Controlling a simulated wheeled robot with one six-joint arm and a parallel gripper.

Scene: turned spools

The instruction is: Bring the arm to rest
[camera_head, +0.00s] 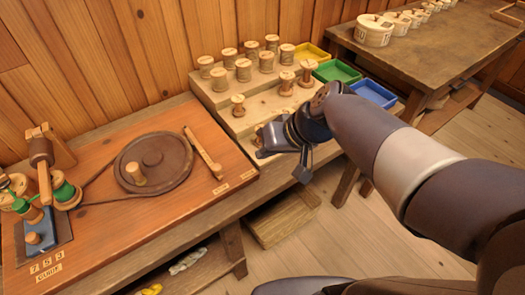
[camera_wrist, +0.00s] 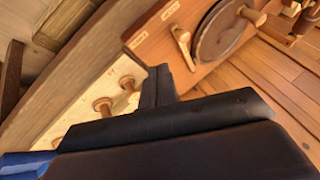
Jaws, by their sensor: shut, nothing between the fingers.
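My arm (camera_head: 385,140) reaches in from the right in the head view, bent over the bench's front edge. My gripper (camera_head: 303,172) hangs at its end, just in front of the stepped spool rack, with nothing seen in it. In the wrist view my gripper's fingers (camera_wrist: 157,85) are together and empty. Wooden spools (camera_head: 243,70) stand on the stepped rack (camera_head: 222,100). Part of the rack's lower step is hidden behind my wrist.
A winding board with a dark wheel (camera_head: 152,162) and a blue-based device (camera_head: 40,232) lies left. Yellow (camera_head: 311,54), green (camera_head: 336,71) and blue (camera_head: 373,93) trays sit right of the rack. A second table (camera_head: 430,50) stands behind right. Open floor (camera_head: 330,225) lies in front.

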